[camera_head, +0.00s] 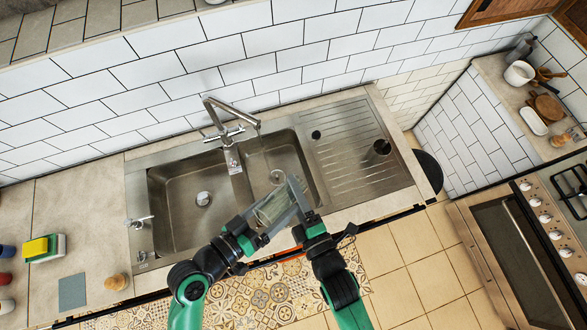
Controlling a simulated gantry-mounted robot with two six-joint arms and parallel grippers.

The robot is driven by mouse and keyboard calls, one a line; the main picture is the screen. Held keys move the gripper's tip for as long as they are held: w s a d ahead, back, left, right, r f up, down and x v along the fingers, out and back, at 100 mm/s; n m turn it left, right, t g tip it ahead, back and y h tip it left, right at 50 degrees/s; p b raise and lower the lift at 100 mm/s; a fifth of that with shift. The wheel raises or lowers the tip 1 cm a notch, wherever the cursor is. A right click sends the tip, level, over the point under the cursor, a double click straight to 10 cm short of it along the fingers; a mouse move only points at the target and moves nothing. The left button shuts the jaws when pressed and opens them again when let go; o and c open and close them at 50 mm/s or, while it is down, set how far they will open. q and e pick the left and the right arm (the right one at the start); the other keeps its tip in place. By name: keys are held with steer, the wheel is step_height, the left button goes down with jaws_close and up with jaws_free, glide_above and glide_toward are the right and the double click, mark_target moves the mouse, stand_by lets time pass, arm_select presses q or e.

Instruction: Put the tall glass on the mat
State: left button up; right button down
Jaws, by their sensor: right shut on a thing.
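A clear tall glass (272,208) is tilted over the front edge of the sink, between my two grippers. My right gripper (297,195) is shut on the glass at its right side. My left gripper (258,230) is at the glass's lower left end with its fingers apart; whether it touches the glass is hard to tell. A small grey-blue square mat (72,292) lies flat and bare on the counter at the lower left.
A steel sink (180,230) with a tap (228,128) fills the middle. Left of the sink are sponges (45,246) and a small wooden-topped item (117,282) near the mat. The counter behind the mat is clear.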

arm_select(q)
steer(key=shift+r, duration=0.1)
steer(key=w+a+r+m+t+y, duration=0.15)
steer(key=w+r, duration=0.25)
steer(key=r, duration=0.4)
steer(key=w+a+r+t, duration=0.2)
steer(key=w+r+t, duration=0.15)
steer(key=r, duration=0.45)
steer(key=w+a+r+t, duration=0.2)
steer(key=w+r, duration=0.2)
steer(key=r, duration=0.4)
steer(key=s+a+r+t+y, duration=0.2)
steer(key=r+t, duration=0.1)
steer(key=r, duration=0.7)
steer(key=s+a+r+n+t+y, duration=0.1)
steer(key=s+a+r+t, duration=0.1)
steer(key=r, duration=0.7)
steer(key=s+a+r+t+y, duration=0.2)
steer(key=a+r+t, duration=0.1)
steer(key=r, duration=0.7)
steer(key=shift+s+a+r+n+t+y, duration=0.1)
steer(key=shift+s+r+n+t+y, duration=0.25)
steer(key=shift+t, duration=0.35)
